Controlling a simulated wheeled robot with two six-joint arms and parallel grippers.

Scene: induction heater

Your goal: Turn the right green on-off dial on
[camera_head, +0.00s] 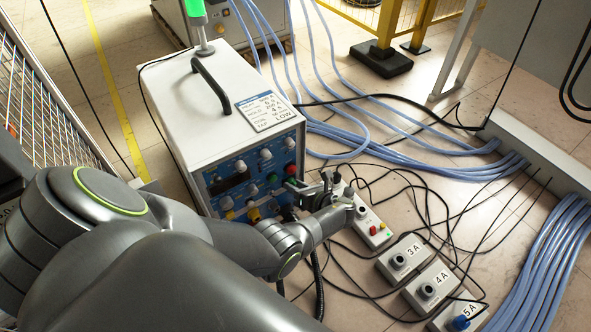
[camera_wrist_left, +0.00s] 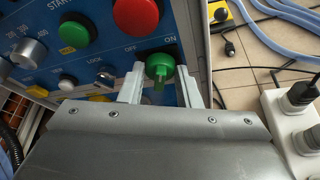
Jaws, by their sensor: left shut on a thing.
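The right green on-off dial (camera_wrist_left: 160,68) is on the blue panel in the left wrist view, below the OFF and ON labels. Its ridge appears roughly upright in the picture, but I cannot tell surely which label it points to. My left gripper (camera_wrist_left: 160,88) is shut on the dial, one finger at each side. In the head view my left gripper (camera_head: 322,192) is at the lower right corner of the heater's front panel (camera_head: 255,170), and the dial there is not clearly visible. My right gripper is in neither view.
A round red button (camera_wrist_left: 136,14) and a green start button (camera_wrist_left: 75,32) are close above and left of the dial. Grey boxes marked 3A (camera_head: 404,257) and 4A (camera_head: 431,287), with black cables, lie on the floor at right. Blue hoses (camera_head: 440,160) run behind.

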